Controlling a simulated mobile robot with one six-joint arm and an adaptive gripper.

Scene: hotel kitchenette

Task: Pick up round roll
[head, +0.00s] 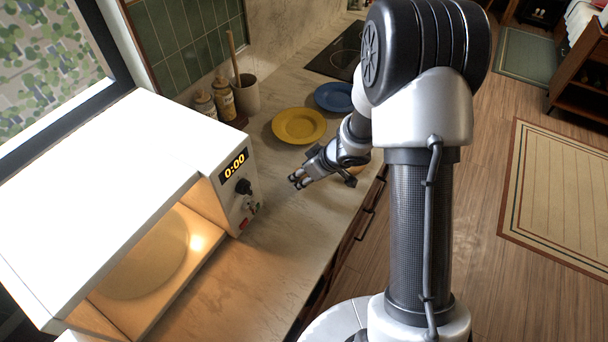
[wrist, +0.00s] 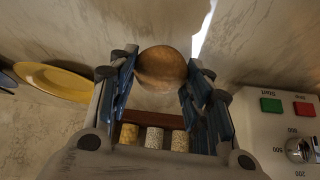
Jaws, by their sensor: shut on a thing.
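The round roll (wrist: 161,66) is a brown ball of bread. In the wrist view it sits between the fingertips of my gripper (wrist: 163,70), which is shut on it. In the head view my gripper (head: 297,180) is over the counter, to the right of the microwave's control panel and in front of the yellow plate. The roll is too small and too covered by the fingers to make out clearly in the head view.
The open, lit microwave (head: 110,165) stands at the left, its display reading 0:00. A yellow plate (head: 299,126) and a blue plate (head: 334,97) lie on the counter (head: 262,272). Jars (head: 222,97) and a utensil pot (head: 246,93) stand near the wall.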

